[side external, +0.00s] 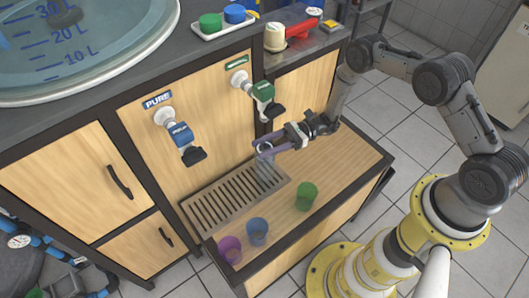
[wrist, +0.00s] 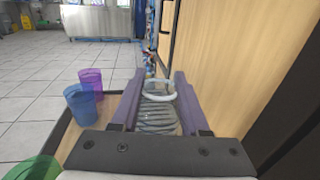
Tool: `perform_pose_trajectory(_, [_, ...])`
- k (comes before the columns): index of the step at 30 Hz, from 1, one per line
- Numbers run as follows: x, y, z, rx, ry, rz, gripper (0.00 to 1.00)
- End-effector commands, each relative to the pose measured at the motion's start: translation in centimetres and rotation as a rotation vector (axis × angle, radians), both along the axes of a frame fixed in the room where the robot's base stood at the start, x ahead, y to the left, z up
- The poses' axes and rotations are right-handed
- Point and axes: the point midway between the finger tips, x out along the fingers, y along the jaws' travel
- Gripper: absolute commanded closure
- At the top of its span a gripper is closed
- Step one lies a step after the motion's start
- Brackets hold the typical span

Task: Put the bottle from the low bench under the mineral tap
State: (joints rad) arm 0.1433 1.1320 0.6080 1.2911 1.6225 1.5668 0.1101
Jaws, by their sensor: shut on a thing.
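My gripper (side external: 264,148) is shut on a clear bottle (side external: 268,172), which looks upright. In the wrist view the bottle's pale rim ring and see-through body (wrist: 158,118) sit between the two purple fingers (wrist: 160,80). The green-handled tap (side external: 262,92), below a green label (side external: 237,62) too small to read surely, is on the cabinet front. The bottle shows below it in the side view, near the right end of the drain grate (side external: 222,207). I cannot tell whether its base touches the grate or bench (side external: 340,165), nor whether it is exactly under the spout.
The blue tap (side external: 180,134) under the PURE label (side external: 157,100) is to the left. A green cup (side external: 306,196), a blue cup (side external: 257,231) and a purple cup (side external: 230,249) stand along the bench's front. The bench's right part is clear. The cabinet front is close to my gripper.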

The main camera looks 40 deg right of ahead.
Motion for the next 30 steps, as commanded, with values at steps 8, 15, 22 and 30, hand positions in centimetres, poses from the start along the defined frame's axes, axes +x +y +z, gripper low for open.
perform_pose_trajectory(8, [0.1, 0.1, -3.2, 0.000, 0.002, 0.000, 1.00])
perform_pose_trajectory(15, [0.1, 0.1, -3.2, 0.000, 0.000, 0.000, 1.00])
perform_pose_trajectory(22, [0.1, 0.1, -3.5, 0.000, 0.000, 0.000, 0.43])
perform_pose_trajectory(30, [0.1, 0.1, -3.5, 0.000, 0.001, 0.000, 0.25])
